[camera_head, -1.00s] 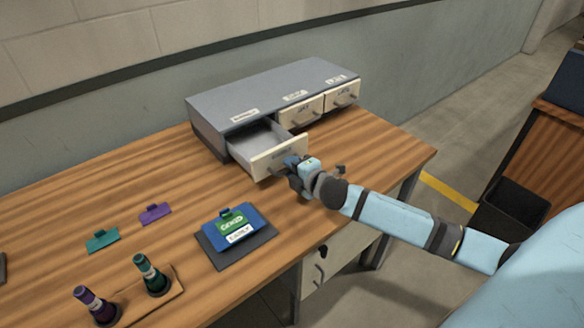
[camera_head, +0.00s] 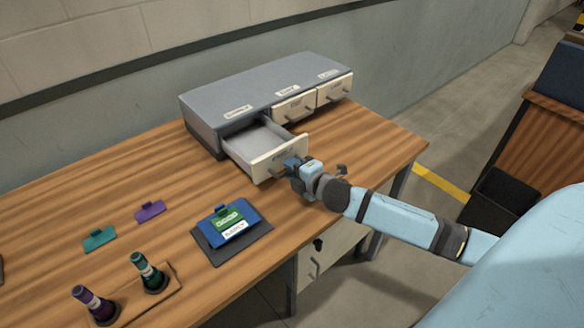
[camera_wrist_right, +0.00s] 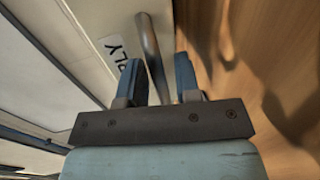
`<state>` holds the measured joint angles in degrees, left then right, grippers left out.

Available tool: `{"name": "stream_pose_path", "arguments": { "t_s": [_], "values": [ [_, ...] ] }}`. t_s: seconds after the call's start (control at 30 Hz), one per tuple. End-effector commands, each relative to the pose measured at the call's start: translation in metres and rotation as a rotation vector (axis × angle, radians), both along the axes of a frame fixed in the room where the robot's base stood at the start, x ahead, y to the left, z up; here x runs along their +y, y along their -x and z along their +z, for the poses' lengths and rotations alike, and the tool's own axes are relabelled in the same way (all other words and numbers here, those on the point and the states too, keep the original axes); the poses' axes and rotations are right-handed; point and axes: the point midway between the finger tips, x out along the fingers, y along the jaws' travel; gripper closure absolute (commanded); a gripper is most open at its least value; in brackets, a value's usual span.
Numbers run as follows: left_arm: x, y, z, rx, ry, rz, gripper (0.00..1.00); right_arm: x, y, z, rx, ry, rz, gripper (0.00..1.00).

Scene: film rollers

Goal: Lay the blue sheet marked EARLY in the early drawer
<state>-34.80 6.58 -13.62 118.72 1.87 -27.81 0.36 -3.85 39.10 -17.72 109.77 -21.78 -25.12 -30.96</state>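The blue sheet (camera_head: 247,211) lies on a dark grey mat (camera_head: 262,244) on the table; its white label is too small to read surely. A green clipped piece (camera_head: 227,216) sits on top of it. The early drawer (camera_head: 262,156) is the left drawer of the grey cabinet, pulled out, with a bare interior visible. My right gripper (camera_head: 296,168) is at its front. In the right wrist view, its two fingers (camera_wrist_right: 158,82) stand closely either side of the drawer's bar handle (camera_wrist_right: 150,50), beside a label ending "LY". My left gripper is out of view.
Two other cabinet drawers (camera_head: 295,107) are shut. A teal tag (camera_head: 100,239) and a purple tag (camera_head: 150,211) lie left of the mat. Bare tabletop lies between the mat and cabinet.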

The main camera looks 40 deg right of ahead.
Motion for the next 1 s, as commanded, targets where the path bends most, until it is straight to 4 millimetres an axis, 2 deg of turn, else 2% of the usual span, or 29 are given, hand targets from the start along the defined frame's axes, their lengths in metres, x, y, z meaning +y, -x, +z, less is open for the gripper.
{"name": "stream_pose_path", "arguments": {
  "t_s": [0.3, 0.43, 1.0],
  "values": [
    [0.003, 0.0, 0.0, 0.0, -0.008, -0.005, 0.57, 0.0, 0.001, 0.0, 0.0, 0.0, 0.0, 0.64],
    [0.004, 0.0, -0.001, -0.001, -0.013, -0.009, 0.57, -0.001, 0.01, 0.002, 0.001, -0.001, 0.001, 0.64],
    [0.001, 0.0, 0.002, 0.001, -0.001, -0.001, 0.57, -0.008, 0.112, 0.023, 0.002, -0.001, 0.001, 0.64]
  ]
}}
